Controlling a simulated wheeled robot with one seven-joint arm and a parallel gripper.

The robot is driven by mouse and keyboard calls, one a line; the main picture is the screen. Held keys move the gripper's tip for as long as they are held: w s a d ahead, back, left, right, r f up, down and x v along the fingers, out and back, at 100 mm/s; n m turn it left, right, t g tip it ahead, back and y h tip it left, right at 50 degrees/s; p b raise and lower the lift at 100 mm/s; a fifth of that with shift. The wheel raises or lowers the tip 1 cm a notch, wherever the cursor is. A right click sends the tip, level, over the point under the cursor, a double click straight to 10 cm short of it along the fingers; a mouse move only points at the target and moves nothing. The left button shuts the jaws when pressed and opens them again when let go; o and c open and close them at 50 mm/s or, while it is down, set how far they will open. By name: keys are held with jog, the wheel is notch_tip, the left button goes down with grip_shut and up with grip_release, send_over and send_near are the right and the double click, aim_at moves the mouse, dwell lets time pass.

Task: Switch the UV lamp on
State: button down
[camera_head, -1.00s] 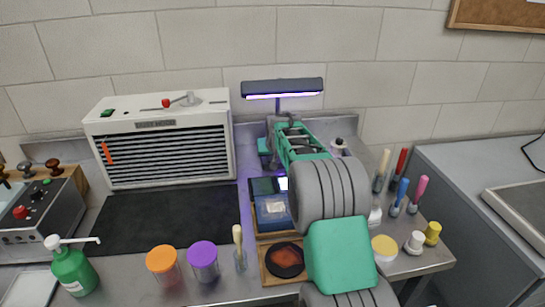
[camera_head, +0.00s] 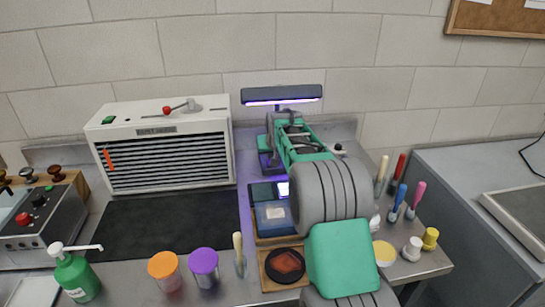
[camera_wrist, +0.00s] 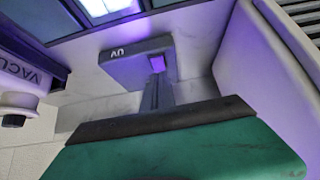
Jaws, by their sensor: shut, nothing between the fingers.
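The UV lamp (camera_head: 282,95) stands behind the bench mat, and a violet strip glows under its dark head. In the wrist view its base (camera_wrist: 118,68), marked "UV", carries a violet-lit square switch (camera_wrist: 157,63). My gripper (camera_head: 268,148) is at the lamp's post and base in the head view, partly hidden by my own arm. In the wrist view my gripper (camera_wrist: 160,118) shows as a green body with a dark edge, apart from the switch. It is shut and empty.
A white louvred unit (camera_head: 160,145) stands left of the lamp. A blue tray (camera_head: 272,215) and a wooden board with a dark disc (camera_head: 285,265) lie in front. Jars (camera_head: 204,265) and coloured brushes (camera_head: 400,195) flank my arm. The dark mat (camera_head: 160,220) is clear.

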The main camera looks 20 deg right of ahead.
jog(key=s+b+v, duration=0.1)
jog(key=b+v, duration=0.1)
jog(key=v, duration=0.9)
jog(key=shift+s+a+f, duration=0.2)
